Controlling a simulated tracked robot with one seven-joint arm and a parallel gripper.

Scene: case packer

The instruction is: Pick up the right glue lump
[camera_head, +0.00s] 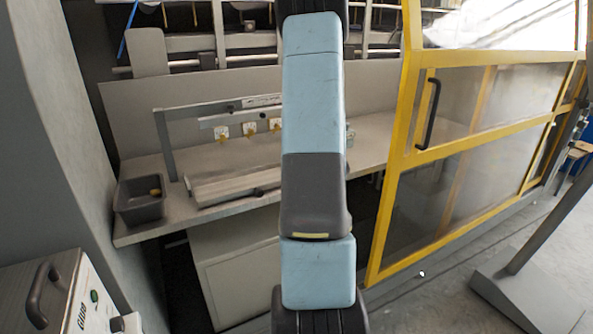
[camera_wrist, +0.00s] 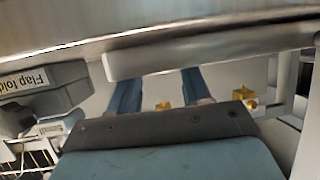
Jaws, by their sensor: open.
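In the head view several small yellow glue lumps show on pale plates behind a long metal rail: one at left (camera_head: 221,132), one in the middle (camera_head: 249,128) and the right glue lump (camera_head: 275,124), close beside my arm. My arm may hide more there. In the wrist view two yellow lumps show, one between my fingers' lines (camera_wrist: 163,105) and one farther right (camera_wrist: 243,97); I cannot tell which is which. My gripper (camera_wrist: 160,82) is open, its two blue-grey fingers apart with no lump held. It is hidden behind my arm in the head view.
A metal rail (camera_head: 235,111) spans above the bench (camera_head: 130,228); a bar (camera_wrist: 210,55) crosses close to my fingers. A grey bin (camera_head: 140,208) holding a yellow piece stands at left. A yellow-framed guard door (camera_head: 405,165) stands right.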

